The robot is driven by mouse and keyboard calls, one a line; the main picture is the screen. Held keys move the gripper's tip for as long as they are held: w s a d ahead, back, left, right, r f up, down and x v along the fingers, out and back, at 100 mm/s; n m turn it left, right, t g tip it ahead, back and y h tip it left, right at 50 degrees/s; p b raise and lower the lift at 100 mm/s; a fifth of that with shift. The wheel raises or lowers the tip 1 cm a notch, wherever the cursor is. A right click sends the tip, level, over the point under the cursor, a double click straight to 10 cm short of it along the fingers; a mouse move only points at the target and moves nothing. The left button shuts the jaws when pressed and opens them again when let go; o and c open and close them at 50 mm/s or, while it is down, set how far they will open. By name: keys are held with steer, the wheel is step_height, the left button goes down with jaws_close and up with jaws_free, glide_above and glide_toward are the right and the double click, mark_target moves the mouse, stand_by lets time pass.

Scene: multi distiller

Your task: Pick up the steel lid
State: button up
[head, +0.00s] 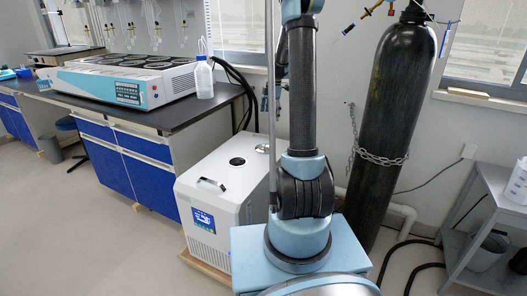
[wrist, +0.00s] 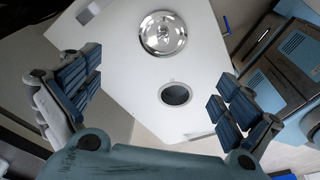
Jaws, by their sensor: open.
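The steel lid (wrist: 163,33) is a round, shiny disc with a small knob at its middle. It lies on the white top of the chiller box (wrist: 110,35), beside a dark round opening (wrist: 175,94). My gripper (wrist: 157,88) is open and empty above the box, its fingers wide apart. The lid is toward the top of the wrist view, beyond the fingertips, and nothing touches it. In the head view the lid (head: 262,149) shows at the back of the box top, near my arm. My gripper does not show there.
The white chiller (head: 215,200) stands beside a lab bench (head: 125,108) carrying a multi-position heater (head: 125,82) and a wash bottle (head: 204,78). A chained dark gas cylinder (head: 385,130) and a grey cart (head: 480,205) stand to the right. The floor at left is mostly clear.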

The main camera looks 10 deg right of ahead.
glide_above(264, 147)
steer(key=w+d, duration=0.1)
steer(key=f, duration=0.9)
steer(key=shift+w+d+f, duration=0.15)
steer(key=shift+w+f, duration=0.05)
steer(key=shift+f, duration=0.2)
steer(key=shift+s+a+f, duration=0.15)
steer(key=shift+a+f, duration=0.05)
steer(key=shift+f, duration=1.35)
steer(key=shift+s+a+f, duration=0.1)
steer(key=shift+a+f, duration=0.05)
steer(key=shift+f, duration=1.35)
steer(key=c, duration=1.4)
steer(key=shift+r, duration=0.1)
steer(key=shift+c, duration=0.2)
